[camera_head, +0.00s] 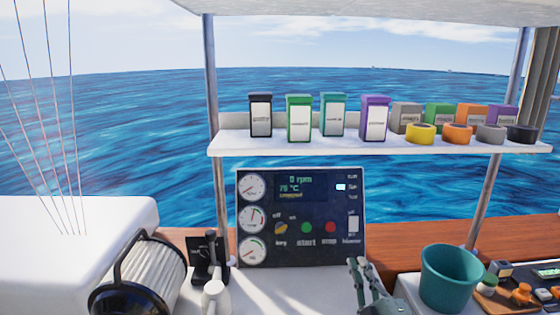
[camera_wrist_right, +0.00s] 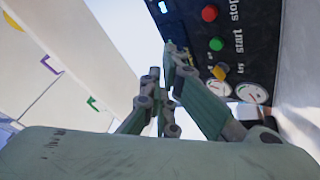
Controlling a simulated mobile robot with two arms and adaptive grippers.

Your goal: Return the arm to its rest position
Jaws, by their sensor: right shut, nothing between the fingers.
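My right gripper (camera_head: 358,268) shows at the bottom of the head view, just in front of the lower right part of the control panel (camera_head: 300,250). Its green-grey fingers point up and are shut with nothing between them. In the right wrist view the gripper (camera_wrist_right: 172,55) also shows with its fingertips close together, and the panel (camera_wrist_right: 265,40) with its red and green buttons is behind and to the right. I cannot tell the exact gap between fingertips and panel. My left gripper is not in view.
A shelf (camera_head: 285,146) above holds several boxes and tape rolls. A teal bucket (camera_head: 448,278) stands right of my gripper, beside a tray of small parts (camera_head: 510,300). A throttle lever (camera_head: 207,260) and a ribbed cylinder (camera_head: 150,275) are at left.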

